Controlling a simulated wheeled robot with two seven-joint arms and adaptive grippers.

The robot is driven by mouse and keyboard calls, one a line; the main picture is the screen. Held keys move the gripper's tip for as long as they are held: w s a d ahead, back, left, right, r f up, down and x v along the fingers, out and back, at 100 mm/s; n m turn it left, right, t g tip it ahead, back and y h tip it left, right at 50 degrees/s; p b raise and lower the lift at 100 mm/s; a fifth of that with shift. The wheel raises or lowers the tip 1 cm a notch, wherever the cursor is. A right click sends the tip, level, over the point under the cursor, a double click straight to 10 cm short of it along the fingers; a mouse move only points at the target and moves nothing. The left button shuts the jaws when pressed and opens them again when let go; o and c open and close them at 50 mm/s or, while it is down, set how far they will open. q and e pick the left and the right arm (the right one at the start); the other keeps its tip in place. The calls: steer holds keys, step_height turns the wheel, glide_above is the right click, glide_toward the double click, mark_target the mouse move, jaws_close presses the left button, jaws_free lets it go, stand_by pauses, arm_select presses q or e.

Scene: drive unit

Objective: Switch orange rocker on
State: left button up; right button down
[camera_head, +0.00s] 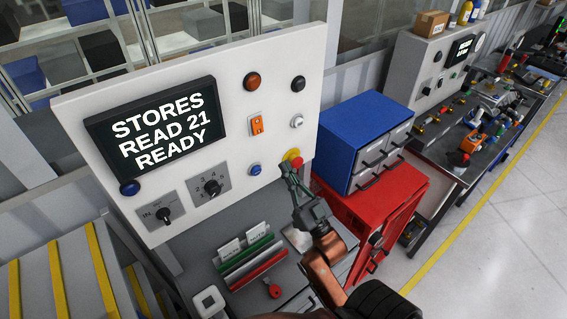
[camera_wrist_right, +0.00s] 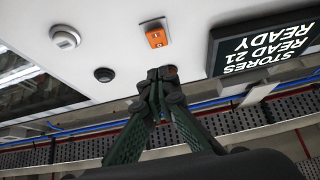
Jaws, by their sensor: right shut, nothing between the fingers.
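The orange rocker (camera_head: 257,125) sits in a pale plate near the middle of the white upright panel (camera_head: 245,55), right of the screen. It also shows in the right wrist view (camera_wrist_right: 157,38), unobstructed, above the fingertips in that picture. Which way the rocker is tipped is too small to tell. My right gripper (camera_head: 287,168) is in front of the panel, below and right of the rocker in the head view, overlapping the red and yellow button. In the right wrist view its fingertips (camera_wrist_right: 161,73) are together and empty, apart from the rocker. My left gripper is not in view.
The screen (camera_head: 155,125) reads "STORES READ 21 READY". A blue drawer box (camera_head: 355,125) stands right of the panel.

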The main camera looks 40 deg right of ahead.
mark_target(259, 129)
steer(key=p+x, duration=0.1)
steer(key=x, duration=0.2)
steer(key=f+p+x, duration=0.1)
steer(key=x, duration=0.2)
steer(key=w+p+x, duration=0.1)
steer(key=x, duration=0.3)
steer(key=shift+d+f+p, duration=0.1)
steer(key=shift+f+p, duration=0.2)
steer(key=shift+p, duration=0.1)
steer(key=shift+w+f, duration=0.15)
steer(key=shift+w, duration=0.35)
